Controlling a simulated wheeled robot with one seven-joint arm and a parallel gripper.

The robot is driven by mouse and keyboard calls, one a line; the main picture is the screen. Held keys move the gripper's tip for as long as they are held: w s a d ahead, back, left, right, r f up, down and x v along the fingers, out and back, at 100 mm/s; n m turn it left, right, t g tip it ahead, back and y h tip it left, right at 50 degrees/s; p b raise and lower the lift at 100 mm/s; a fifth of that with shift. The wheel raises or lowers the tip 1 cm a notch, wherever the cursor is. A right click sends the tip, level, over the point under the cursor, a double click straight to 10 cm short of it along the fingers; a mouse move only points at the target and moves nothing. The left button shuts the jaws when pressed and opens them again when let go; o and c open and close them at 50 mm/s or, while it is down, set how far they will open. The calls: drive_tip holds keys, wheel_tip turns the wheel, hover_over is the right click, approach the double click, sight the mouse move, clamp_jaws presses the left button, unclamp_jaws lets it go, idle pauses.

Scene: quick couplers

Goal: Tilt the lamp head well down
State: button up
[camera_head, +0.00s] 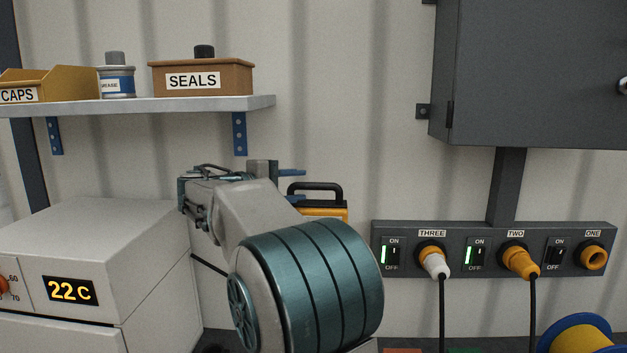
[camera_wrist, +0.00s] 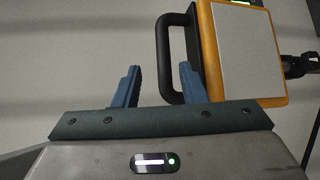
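The lamp head is an orange-framed box (camera_head: 326,212) with a black handle, behind my arm in the head view and partly hidden by it. In the wrist view, the lamp head (camera_wrist: 242,50) shows a pale panel and its black handle (camera_wrist: 165,50) on the left side. My gripper (camera_wrist: 160,67) is open, with blue fingers spread apart. The handle's long bar appears between the two fingers, with a gap on each side; I cannot tell how deep it sits. In the head view my gripper (camera_head: 304,185) is at the handle's left end.
A grey panel (camera_head: 470,275) with switches and plugged cables stands to the right. A dark cabinet (camera_head: 535,75) hangs above it. A shelf (camera_head: 190,103) with bins is at upper left. A white unit (camera_head: 100,245) reading 22 C stands at left. A cable reel (camera_head: 580,335) is lower right.

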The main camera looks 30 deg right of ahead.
sight(309, 184)
drive_tip(key=d, duration=0.4)
drive_tip(key=d+p, duration=0.1)
drive_tip(key=d, duration=0.1)
drive_tip(key=shift+w+f, duration=0.4)
